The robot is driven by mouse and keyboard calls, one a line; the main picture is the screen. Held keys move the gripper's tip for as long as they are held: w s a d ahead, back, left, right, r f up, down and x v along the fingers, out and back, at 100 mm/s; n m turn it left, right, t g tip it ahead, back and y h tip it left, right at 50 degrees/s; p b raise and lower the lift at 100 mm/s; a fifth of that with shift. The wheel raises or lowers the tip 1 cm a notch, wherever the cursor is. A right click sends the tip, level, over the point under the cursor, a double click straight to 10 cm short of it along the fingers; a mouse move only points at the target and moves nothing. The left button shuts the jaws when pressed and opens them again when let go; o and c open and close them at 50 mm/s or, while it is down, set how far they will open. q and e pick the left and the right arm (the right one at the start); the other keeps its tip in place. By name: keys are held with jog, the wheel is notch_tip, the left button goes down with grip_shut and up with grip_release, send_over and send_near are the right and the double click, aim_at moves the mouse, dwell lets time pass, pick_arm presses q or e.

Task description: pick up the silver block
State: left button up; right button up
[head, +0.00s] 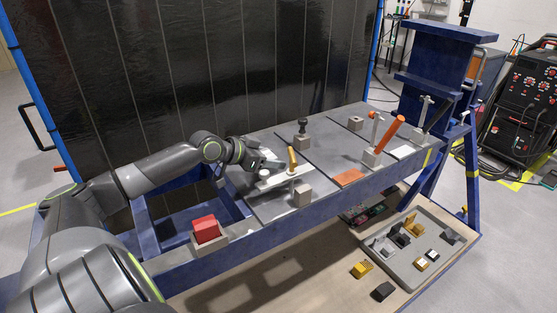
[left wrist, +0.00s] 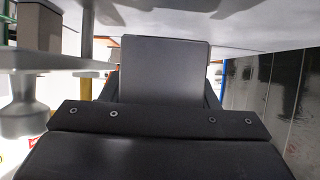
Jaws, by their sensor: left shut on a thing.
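My left gripper (head: 268,163) is at the near-left part of the jig table, low beside a pale clamp plate (head: 270,186). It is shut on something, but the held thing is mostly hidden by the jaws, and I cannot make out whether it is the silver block. In the left wrist view the dark gripper body (left wrist: 165,70) fills the middle and hides what is between the fingers. I cannot pick out the silver block for sure elsewhere. My right gripper is not in view.
A clamp with an orange handle (head: 292,158) stands right beside my gripper. A grey block (head: 303,196) sits at the table's front edge. A red block (head: 206,229) is at the left. A grey tray (head: 400,276) with several small parts lies on the lower shelf. A dark curtain (head: 200,70) hangs behind.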

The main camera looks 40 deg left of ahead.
pick_arm(q)
jog(key=s, duration=0.2)
jog(key=s+a+p, duration=0.1)
jog(key=s, duration=0.2)
jog(key=shift+s+a+r, duration=0.2)
jog(key=shift+s+a, duration=0.15)
jog(key=shift+s, duration=0.05)
jog(key=s+a+p, duration=0.2)
jog(key=s+p, duration=0.6)
jog(key=p, duration=0.3)
jog(key=shift+a+f+p, duration=0.15)
jog(key=shift+p, duration=0.25)
